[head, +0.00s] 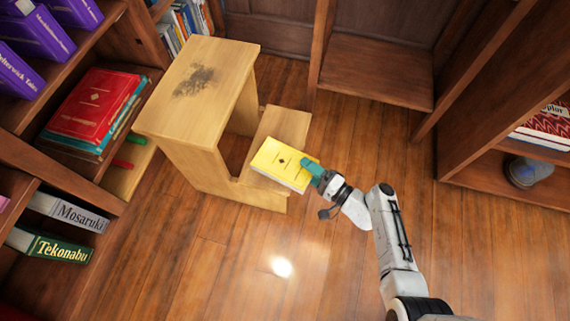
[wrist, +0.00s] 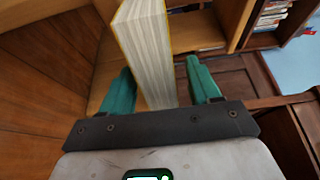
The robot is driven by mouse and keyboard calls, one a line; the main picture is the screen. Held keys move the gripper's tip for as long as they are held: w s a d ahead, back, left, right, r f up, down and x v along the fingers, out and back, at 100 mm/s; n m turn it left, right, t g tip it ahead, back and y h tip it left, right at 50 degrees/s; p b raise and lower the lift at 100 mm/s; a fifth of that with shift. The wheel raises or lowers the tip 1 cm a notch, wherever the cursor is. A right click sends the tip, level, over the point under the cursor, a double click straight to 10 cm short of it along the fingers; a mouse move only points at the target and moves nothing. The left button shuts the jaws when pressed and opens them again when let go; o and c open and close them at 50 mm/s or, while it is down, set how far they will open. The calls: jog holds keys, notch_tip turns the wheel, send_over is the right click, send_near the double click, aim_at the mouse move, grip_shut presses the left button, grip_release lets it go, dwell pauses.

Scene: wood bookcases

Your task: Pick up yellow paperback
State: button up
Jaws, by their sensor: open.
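The yellow paperback (head: 284,163) lies on the lower step of a wooden step stool (head: 188,92). Its near edge reaches to the step's front right. My gripper (head: 312,172) is at the book's right end in the head view, with teal fingers. In the wrist view, the book's pale page edges and thin yellow cover (wrist: 146,52) stand between the two spread teal fingers (wrist: 162,90). There is a gap on each side, wider on the right.
The stool's higher step rises left of the book. Bookcases with purple books (head: 40,35), a red book (head: 95,104) and others stand at left. Another bookcase is at right, with a grey-blue object (head: 529,172) on a low shelf. The floor (head: 270,250) in front is clear.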

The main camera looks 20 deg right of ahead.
jog(key=shift+c, duration=0.4)
grip_shut()
